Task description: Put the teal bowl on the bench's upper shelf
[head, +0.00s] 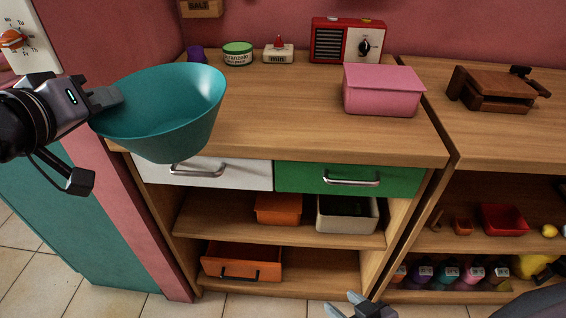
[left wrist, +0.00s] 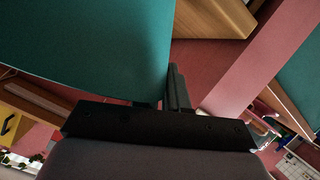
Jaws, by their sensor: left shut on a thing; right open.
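The teal bowl (head: 165,115) is a wide, deep, flared bowl. My left gripper (head: 105,103) is shut on its left rim and holds it tilted in the air at the left front of the wooden bench, level with or above the worktop. In the left wrist view the bowl (left wrist: 85,45) fills the upper left, against the fingers. The bench's upper shelf (head: 225,222) lies below the white and green drawers. It carries an orange box (head: 278,209) and a cream box (head: 347,226); its left part is bare. My right gripper (head: 350,308) is open and empty at the bottom edge, low in front of the bench.
The worktop (head: 285,110) has a pink box (head: 382,90) at right, and a red radio (head: 346,42) and small jars at the back. An orange bin (head: 242,262) stands on the lower shelf. A pink wall edge (head: 130,210) borders the bench at left.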

